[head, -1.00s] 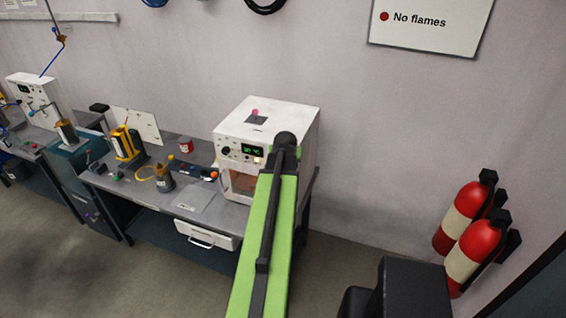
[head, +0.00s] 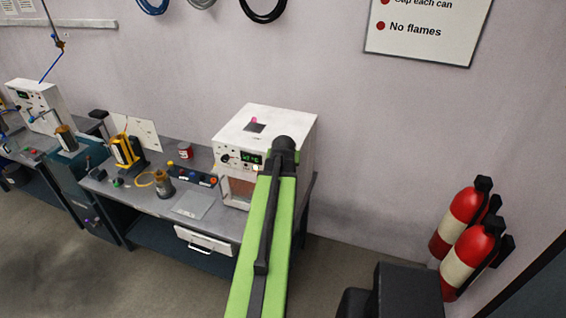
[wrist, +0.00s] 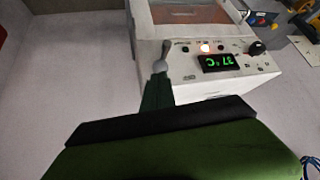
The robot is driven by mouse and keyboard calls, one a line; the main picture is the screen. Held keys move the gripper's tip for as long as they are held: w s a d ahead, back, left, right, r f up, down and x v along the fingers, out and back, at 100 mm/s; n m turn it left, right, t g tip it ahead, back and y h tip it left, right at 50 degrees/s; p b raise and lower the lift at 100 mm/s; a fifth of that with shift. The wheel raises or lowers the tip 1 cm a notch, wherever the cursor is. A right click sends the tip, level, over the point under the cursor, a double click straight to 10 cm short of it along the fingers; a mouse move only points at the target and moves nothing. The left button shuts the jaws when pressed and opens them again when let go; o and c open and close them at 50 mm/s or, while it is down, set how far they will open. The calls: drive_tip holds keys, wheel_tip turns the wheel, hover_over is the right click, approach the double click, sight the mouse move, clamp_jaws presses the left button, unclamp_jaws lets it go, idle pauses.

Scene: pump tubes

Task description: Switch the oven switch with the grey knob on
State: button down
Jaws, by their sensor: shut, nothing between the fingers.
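The oven (head: 237,124) is a white box at the right end of the bench. Its front panel shows upside down in the wrist view (wrist: 190,72), with a green display (wrist: 218,62) reading about 37 °C and a lit lamp (wrist: 205,47). A small lever with a rounded grey knob (wrist: 160,67) stands at the panel's left end in the wrist view. My gripper (wrist: 157,80) is shut and empty, its dark green fingers right at the grey knob. I cannot tell whether they touch. In the head view my arm hides the gripper and that end of the panel.
A black dial (wrist: 256,48) sits at the panel's other end. A red can (head: 185,152) and a row of coloured buttons (head: 195,178) are on the bench left of the oven. Red fire extinguishers (head: 468,240) stand at the right. Wall space right of the oven is clear.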

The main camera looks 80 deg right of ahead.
drive_tip(key=p+v, duration=0.3)
drive_tip(key=v, duration=0.2)
